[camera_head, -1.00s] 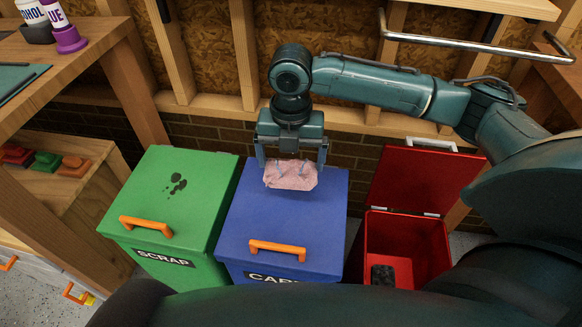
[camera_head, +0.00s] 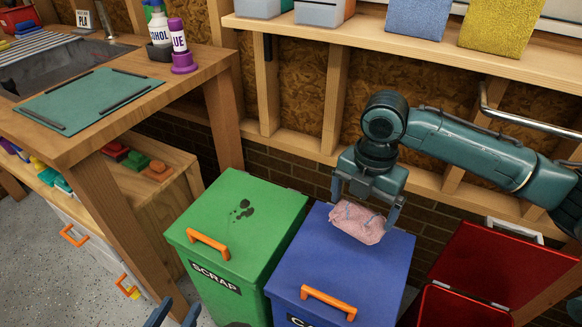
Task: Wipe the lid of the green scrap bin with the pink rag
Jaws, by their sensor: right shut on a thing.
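The green scrap bin (camera_head: 220,240) stands left of the blue bin, its lid shut. Its lid (camera_head: 265,204) has an orange handle and several dark smudges (camera_head: 242,209) towards the back. My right gripper (camera_head: 364,205) is shut on the pink rag (camera_head: 358,224), over the back of the blue bin's lid. I cannot tell whether the rag touches that lid. The fingertips of my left gripper (camera_head: 174,314) show at the bottom edge, apart and with nothing seen between them, in front of the scrap bin's left side.
The blue bin (camera_head: 325,265) has a shut lid with an orange handle. The red bin (camera_head: 470,305) at the right has its lid raised. A shelf (camera_head: 350,40) runs above.

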